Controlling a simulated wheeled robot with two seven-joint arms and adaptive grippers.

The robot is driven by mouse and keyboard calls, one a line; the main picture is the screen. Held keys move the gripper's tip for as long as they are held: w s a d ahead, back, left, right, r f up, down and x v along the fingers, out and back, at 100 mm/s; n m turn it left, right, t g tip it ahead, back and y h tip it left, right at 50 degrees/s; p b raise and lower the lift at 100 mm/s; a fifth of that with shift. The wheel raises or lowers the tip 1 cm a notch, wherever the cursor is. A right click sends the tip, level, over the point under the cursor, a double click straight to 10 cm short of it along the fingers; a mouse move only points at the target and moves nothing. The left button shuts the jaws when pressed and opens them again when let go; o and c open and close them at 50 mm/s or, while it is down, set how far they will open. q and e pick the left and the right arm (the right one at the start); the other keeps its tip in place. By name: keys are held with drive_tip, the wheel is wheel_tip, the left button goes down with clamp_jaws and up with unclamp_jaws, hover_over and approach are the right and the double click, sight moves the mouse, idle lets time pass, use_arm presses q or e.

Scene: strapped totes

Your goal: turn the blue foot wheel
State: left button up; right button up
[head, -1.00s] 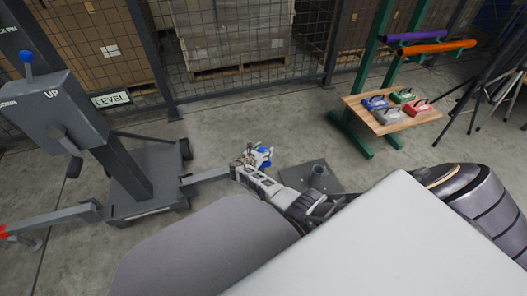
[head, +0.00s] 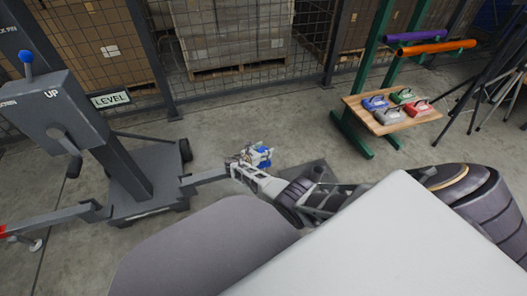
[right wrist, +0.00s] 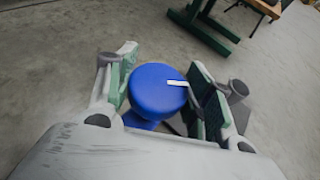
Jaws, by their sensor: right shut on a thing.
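The blue foot wheel (right wrist: 158,92) is a round knob with a white mark near its right edge. It fills the middle of the right wrist view, and in the head view (head: 264,153) it shows at the end of the grey outrigger leg (head: 205,177). My right gripper (right wrist: 165,88) has its two green-padded fingers on either side of the wheel, shut on it. It also shows in the head view (head: 250,160), partly covering the wheel. My left gripper is not in view.
The grey lift (head: 130,180) with its "UP" box stands at the left. A mesh fence (head: 235,40) runs behind. The concrete floor between is clear.

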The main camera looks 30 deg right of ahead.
drive_tip(key=shift+d+g, duration=0.1)
drive_tip(key=shift+g, duration=0.2)
drive_tip(key=shift+m, duration=0.4)
idle(0.4)
drive_tip(key=shift+g, duration=0.4)
drive_tip(key=o, duration=1)
drive_tip(key=shift+o, duration=0.2)
